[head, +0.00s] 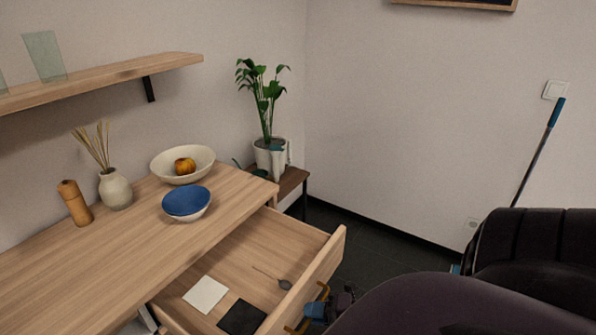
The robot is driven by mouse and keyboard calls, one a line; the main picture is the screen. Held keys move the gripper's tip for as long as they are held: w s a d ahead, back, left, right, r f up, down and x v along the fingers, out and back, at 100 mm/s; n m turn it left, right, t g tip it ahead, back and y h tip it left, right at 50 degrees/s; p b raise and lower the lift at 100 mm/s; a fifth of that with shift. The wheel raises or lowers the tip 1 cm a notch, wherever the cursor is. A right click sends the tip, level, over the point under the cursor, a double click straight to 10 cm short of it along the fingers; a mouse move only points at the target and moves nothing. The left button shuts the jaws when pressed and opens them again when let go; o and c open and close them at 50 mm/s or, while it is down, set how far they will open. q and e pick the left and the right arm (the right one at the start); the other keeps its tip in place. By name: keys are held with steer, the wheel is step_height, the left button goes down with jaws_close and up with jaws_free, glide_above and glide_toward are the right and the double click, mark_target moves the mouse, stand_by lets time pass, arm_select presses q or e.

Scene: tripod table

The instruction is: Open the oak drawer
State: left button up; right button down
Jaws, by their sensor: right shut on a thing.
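The oak drawer (225,265) is pulled well out of the oak cabinet, its inside showing. Its near left corner runs off the bottom of the head view. A brass handle (296,328) sits on its front panel (325,264); part of the handle is hidden behind my gripper. My right gripper (318,306) is at the drawer front and shut on the handle. My dark right arm covers the lower right of the view. My left gripper is not in view.
In the drawer lie a white square (205,294), a black square (241,318) and a dark spoon-like utensil (283,284). On the cabinet top (110,250) stand a blue bowl (187,202), a fruit bowl (205,160), a vase (115,189) and a wooden mill (75,204).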

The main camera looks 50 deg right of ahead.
steer(key=shift+s, duration=0.8)
steer(key=c, duration=1.2)
jaws_free()
steer(key=shift+d, duration=0.1)
steer(key=v, duration=1)
steer(key=shift+s+d, duration=0.15)
steer(key=shift+s, duration=0.2)
steer(key=shift+s, duration=0.1)
